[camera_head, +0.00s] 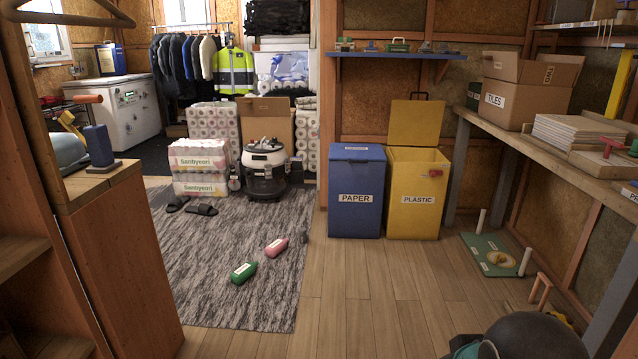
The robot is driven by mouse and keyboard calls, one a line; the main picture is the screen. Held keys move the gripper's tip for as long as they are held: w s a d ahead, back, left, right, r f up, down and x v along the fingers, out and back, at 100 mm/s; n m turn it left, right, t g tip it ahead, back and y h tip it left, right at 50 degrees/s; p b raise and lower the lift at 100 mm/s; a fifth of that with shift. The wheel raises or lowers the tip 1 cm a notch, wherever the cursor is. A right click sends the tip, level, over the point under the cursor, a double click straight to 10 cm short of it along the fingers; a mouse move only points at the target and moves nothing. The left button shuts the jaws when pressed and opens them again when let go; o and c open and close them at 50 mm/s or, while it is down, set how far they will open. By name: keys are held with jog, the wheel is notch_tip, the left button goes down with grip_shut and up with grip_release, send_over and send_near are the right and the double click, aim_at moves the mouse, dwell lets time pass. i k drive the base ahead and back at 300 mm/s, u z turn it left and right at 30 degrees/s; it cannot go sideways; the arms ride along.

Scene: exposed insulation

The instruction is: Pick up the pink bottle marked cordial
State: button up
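A pink bottle (276,247) lies on its side on the grey rug, near the rug's right edge. It has a white label whose text is too small to read. A green bottle (243,273) with a white label lies on the rug in front of it and to its left, apart from it. My gripper is not in view.
The grey rug (210,300) has free room around both bottles. Black sandals (200,209), a vacuum cleaner (265,170), a blue paper bin (356,195) and a yellow plastic bin (417,200) stand behind. A wooden cabinet (120,260) is at left; a dark round object (530,338) is at bottom right.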

aim_at(276, 247)
jog(key=i, duration=4)
jog(key=u, duration=2.8)
